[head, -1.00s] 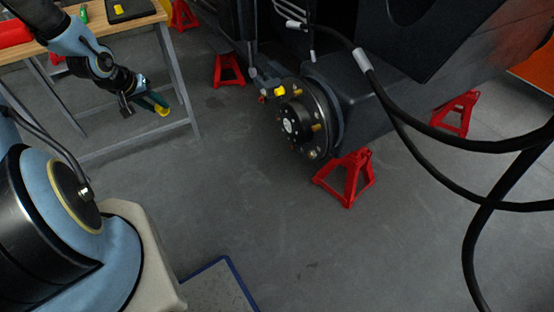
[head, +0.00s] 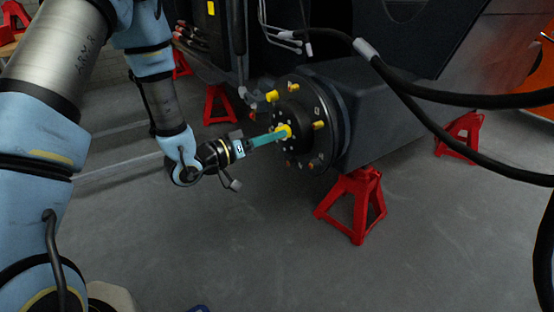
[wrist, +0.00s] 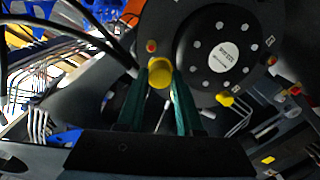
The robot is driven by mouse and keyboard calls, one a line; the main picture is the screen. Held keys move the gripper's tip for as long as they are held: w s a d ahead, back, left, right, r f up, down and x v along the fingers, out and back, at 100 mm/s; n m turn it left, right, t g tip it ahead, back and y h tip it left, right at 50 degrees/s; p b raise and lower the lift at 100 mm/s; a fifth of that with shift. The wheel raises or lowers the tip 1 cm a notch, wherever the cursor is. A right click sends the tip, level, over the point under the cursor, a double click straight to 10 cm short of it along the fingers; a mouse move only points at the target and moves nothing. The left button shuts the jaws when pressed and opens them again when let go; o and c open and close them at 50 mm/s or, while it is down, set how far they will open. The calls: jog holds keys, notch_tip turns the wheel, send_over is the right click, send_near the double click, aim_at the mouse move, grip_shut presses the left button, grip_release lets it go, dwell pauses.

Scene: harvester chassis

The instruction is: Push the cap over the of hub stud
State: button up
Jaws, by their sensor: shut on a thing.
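My gripper (head: 282,133) has teal fingers and is shut on a yellow cap (wrist: 160,73). The fingers reach to the face of the black wheel hub (head: 301,107). In the wrist view the cap sits between the fingertips (wrist: 161,85), in front of the left part of the hub (wrist: 205,28). Any stud behind the cap is hidden, and I cannot tell whether the cap touches one.
Thick black hoses (head: 420,95) hang in front of the chassis on the right. Red jack stands stand below the hub (head: 352,205) and farther back (head: 220,104). The grey floor in front is clear.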

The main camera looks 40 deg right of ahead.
jog(key=shift+s+d+f+g, duration=0.1)
jog(key=shift+s+d+g, duration=0.05)
jog(key=shift+s, duration=0.25)
jog(key=shift+s+d+g, duration=0.1)
jog(key=shift+s+g, duration=0.05)
jog(key=shift+s, duration=0.2)
jog(key=shift+a, duration=0.1)
jog(key=shift+s+d+f, duration=0.1)
jog(key=shift+d, duration=1.45)
jog(key=shift+s+d, duration=0.1)
jog(key=shift+d, duration=1.45)
jog(key=shift+d, duration=0.45)
jog(key=shift+s+d, duration=0.1)
jog(key=shift+d, duration=1)
jog(key=shift+d, duration=0.15)
